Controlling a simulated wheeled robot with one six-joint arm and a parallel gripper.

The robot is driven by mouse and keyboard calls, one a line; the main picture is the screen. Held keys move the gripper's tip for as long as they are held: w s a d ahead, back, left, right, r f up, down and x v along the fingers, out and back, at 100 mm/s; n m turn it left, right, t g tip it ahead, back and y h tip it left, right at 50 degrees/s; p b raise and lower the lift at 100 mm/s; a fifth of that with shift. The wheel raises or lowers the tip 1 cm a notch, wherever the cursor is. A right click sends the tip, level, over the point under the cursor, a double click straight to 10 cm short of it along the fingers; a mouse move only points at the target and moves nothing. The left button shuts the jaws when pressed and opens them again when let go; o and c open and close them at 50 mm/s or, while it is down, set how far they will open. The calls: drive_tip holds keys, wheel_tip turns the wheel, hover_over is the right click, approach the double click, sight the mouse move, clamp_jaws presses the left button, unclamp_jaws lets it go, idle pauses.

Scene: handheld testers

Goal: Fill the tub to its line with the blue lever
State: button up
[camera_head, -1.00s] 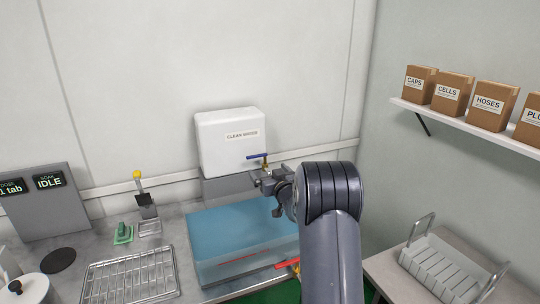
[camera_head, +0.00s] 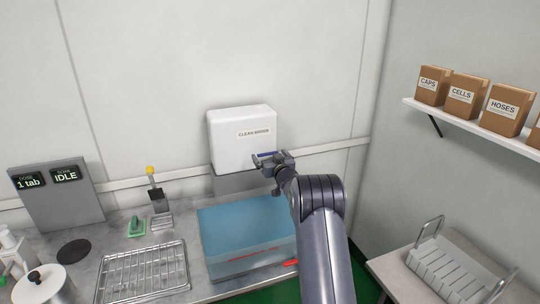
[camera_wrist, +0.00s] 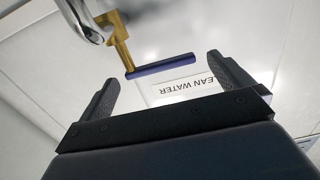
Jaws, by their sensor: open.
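The clear tub (camera_head: 228,268) stands on the counter below the white CLEAN WATER tank (camera_head: 240,150). It looks blue inside, and a red line (camera_head: 252,254) runs along its front wall. I cannot tell the water level against that line. The blue lever (camera_wrist: 162,66) sits on a brass stem in the wrist view, in front of the tank's label. My gripper (camera_head: 263,159) is open at the lever and partly hides it in the head view. In the wrist view the lever lies between the two fingertips, with space on both sides; the depth is unclear.
A wire rack (camera_head: 145,272), a green-based item (camera_head: 137,227) and a yellow-topped lever (camera_head: 151,171) are left of the tub. The display panel (camera_head: 57,200) reads "1 tab" and "IDLE". A red handle (camera_head: 290,262) is at the tub's front right. A shelf of boxes (camera_head: 465,96) hangs right.

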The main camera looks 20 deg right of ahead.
drive_tip(key=shift+w, duration=0.35)
drive_tip(key=c, duration=1.4)
drive_tip(key=shift+s+d+r+n+g+y+p, duration=0.1)
drive_tip(key=shift+s+d+n+g+y+p, duration=0.15)
drive_tip(key=shift+n+y+p, duration=0.75)
drive_tip(key=shift+s+d+r+n+g+y+p, duration=0.1)
drive_tip(key=shift+d+n+g+y+p, duration=0.15)
drive_tip(key=shift+n+y+p, duration=0.75)
drive_tip(key=shift+s+d+r+n+g+y+p, duration=0.1)
drive_tip(key=shift+s+d+n+g+y+p, duration=0.2)
drive_tip(key=shift+y+p, duration=1.2)
drive_tip(key=shift+a+f, duration=0.1)
drive_tip(key=shift+a, duration=0.05)
drive_tip(key=shift+w, duration=0.1)
drive_tip(key=o, duration=1.4)
drive_tip(key=shift+f, duration=0.1)
